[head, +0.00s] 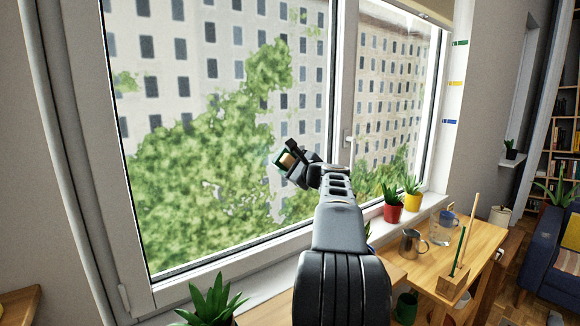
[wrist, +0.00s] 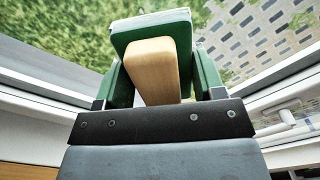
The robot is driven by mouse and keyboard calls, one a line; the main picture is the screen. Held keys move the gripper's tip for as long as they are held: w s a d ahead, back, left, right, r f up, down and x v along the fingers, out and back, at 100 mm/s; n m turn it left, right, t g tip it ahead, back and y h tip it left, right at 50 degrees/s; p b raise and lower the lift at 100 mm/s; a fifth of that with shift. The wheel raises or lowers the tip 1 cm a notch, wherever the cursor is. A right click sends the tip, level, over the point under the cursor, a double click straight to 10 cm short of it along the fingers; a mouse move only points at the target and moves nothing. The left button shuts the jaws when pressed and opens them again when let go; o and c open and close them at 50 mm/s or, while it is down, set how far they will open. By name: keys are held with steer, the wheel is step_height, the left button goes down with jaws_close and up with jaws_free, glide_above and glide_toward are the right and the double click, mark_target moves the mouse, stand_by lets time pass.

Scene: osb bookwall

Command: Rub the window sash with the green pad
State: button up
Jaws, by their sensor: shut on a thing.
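The window sash (head: 208,276) is a white frame around a large pane, with trees and a building seen through the glass. My gripper (head: 289,160) is in front of the pane, left of the window handle (head: 347,140). It is shut on the wooden grip of the green pad (wrist: 152,28). The pad's green body and pale face point toward the glass in the wrist view. In the head view the pad (head: 279,157) is small and partly hidden by my gripper. I cannot tell whether it touches the glass.
A red pot (head: 392,212) and a yellow pot (head: 412,201) with plants stand on the sill at right. A metal mug (head: 409,243), a glass jug (head: 442,230) and a wooden block with upright sticks (head: 453,284) stand on the table. A green plant (head: 212,301) is at the lower left.

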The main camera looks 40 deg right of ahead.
steer(key=shift+s, duration=0.1)
steer(key=s, duration=0.1)
steer(key=s+b, duration=0.1)
steer(key=shift+s+a, duration=0.2)
steer(key=shift+s, duration=0.15)
stand_by(0.5)
